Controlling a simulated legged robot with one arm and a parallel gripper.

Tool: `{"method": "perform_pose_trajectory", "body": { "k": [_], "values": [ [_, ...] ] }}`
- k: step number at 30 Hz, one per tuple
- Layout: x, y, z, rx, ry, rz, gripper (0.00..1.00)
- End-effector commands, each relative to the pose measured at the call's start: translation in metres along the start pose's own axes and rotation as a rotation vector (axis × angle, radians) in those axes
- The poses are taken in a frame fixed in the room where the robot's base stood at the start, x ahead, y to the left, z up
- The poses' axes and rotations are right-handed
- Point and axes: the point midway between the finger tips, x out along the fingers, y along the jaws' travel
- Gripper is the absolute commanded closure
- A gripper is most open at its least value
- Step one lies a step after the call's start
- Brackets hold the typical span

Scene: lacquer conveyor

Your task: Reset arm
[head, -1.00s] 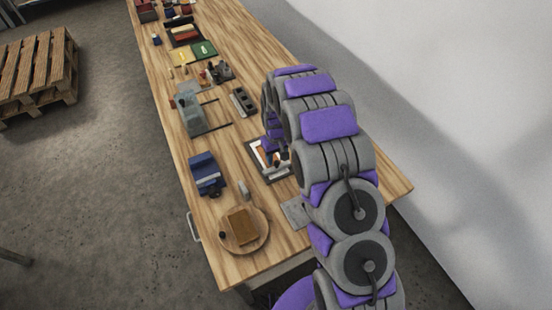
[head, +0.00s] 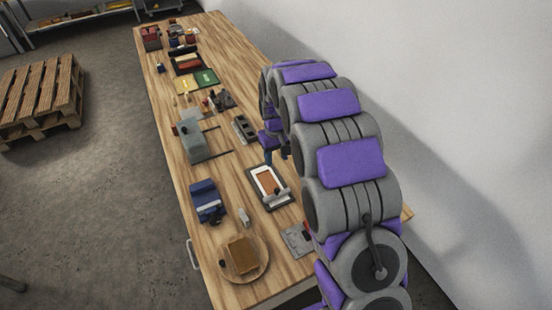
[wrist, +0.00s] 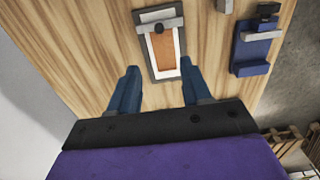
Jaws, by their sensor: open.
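My gripper (wrist: 160,82) is open and empty in the wrist view, its two blue fingers spread apart above the wooden table. In the head view its fingers (head: 276,152) show partly beside my purple and grey arm, which hides much of the table's right side. A dark-framed tray (head: 256,192) with a white inner border and an orange-brown panel (head: 268,183) lies on the table. In the wrist view the panel (wrist: 163,50) appears beyond the fingertips, with a grey bar across the frame's far end.
The wooden table (head: 222,60) holds a blue holder (head: 207,200), a round board (head: 262,270) with a brown block (head: 242,254), a grey device (head: 196,145) and several small items toward the far end. A pallet (head: 40,95) stands on the floor at left. A wall borders the right.

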Motion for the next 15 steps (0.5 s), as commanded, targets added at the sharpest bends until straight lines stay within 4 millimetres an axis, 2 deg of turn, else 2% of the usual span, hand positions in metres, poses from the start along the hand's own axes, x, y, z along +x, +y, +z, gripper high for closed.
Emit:
{"method": "perform_pose_trajectory", "body": {
  "k": [15],
  "values": [
    [-0.0041, 0.0004, 0.0053, 0.006, -0.001, 0.000, 0.52]
  ]
}}
